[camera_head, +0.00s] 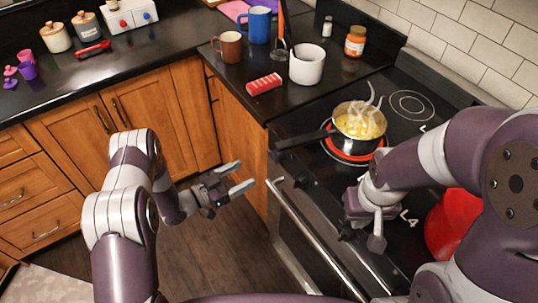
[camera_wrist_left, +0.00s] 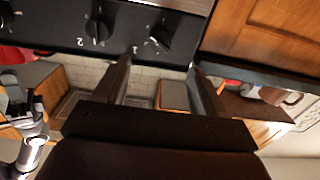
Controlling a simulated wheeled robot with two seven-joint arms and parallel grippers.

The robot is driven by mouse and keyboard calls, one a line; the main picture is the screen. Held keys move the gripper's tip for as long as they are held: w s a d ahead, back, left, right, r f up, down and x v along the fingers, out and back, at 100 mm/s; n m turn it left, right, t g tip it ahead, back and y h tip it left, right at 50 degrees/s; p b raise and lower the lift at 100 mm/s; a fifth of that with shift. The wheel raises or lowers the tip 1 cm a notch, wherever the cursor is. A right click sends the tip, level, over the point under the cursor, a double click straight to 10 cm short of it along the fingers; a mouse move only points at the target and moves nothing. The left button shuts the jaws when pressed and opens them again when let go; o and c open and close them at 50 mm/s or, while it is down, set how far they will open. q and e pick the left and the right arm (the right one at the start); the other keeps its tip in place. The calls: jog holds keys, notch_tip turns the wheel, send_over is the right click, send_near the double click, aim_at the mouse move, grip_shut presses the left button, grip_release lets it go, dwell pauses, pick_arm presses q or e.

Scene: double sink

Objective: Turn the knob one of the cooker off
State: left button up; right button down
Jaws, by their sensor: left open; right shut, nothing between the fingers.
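The cooker (camera_head: 300,150) stands at the right of the head view. A pan (camera_head: 357,123) with steaming yellow food sits on its glowing red burner. In the left wrist view, the black front panel (camera_wrist_left: 60,35) carries knob one (camera_wrist_left: 160,38), beside a white 1, with its pointer slanted. Knob two (camera_wrist_left: 96,29) is to its left. My left gripper (camera_head: 245,178) is open and empty in front of the panel, apart from it. Its fingers (camera_wrist_left: 160,72) also show in the left wrist view, below knob one. My right gripper (camera_head: 376,240) is shut and empty over the cooker's front right.
The oven handle (camera_head: 310,235) runs along the cooker's front. A red pot (camera_head: 448,226) stands at the right, partly behind my right arm. Mugs (camera_head: 229,47) stand on the back counter. The floor between cupboards and cooker is clear.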

aim_at(277, 156)
pick_arm(q)
jog(key=p+x, duration=0.1)
jog(key=x, duration=1)
jog(key=shift+c, duration=0.9)
jog(key=c, duration=0.9)
